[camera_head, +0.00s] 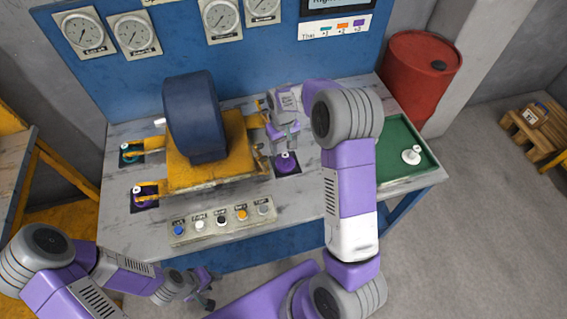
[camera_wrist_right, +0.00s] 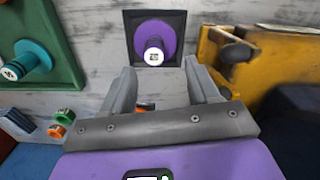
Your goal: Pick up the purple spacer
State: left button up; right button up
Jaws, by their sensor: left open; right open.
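A purple spacer (camera_head: 287,163) with a white top stands on a dark square pad to the right of the yellow machine. The right wrist view shows the purple spacer (camera_wrist_right: 168,35) beyond the fingertips, with a white labelled end. My right gripper (camera_head: 286,136) hangs close by the spacer, open and empty; in its wrist view the two fingers (camera_wrist_right: 160,82) are apart and the spacer lies ahead, outside them. My left gripper (camera_head: 203,292) is open and empty in front of the table.
The yellow machine (camera_head: 220,165) with a blue drum (camera_head: 193,115) stands left of my right gripper. A green tray (camera_head: 400,140) at the right holds a part with a white top (camera_head: 411,156). A button panel (camera_head: 221,221) lies at the front. A red barrel (camera_head: 415,75) stands behind right.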

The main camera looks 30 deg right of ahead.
aim_at(286, 155)
notch_tip(286, 155, down, 2)
jog(key=shift+s, duration=0.1)
jog(key=f, duration=0.1)
jog(key=f+b, duration=0.1)
jog(key=f, duration=0.1)
jog(key=f+b, duration=0.1)
jog(key=shift+s+d+f, duration=0.15)
jog(key=shift+d+f, duration=0.05)
jog(key=shift+d, duration=0.15)
jog(key=shift+f, duration=0.3)
jog(key=shift+r, duration=0.1)
grip_shut()
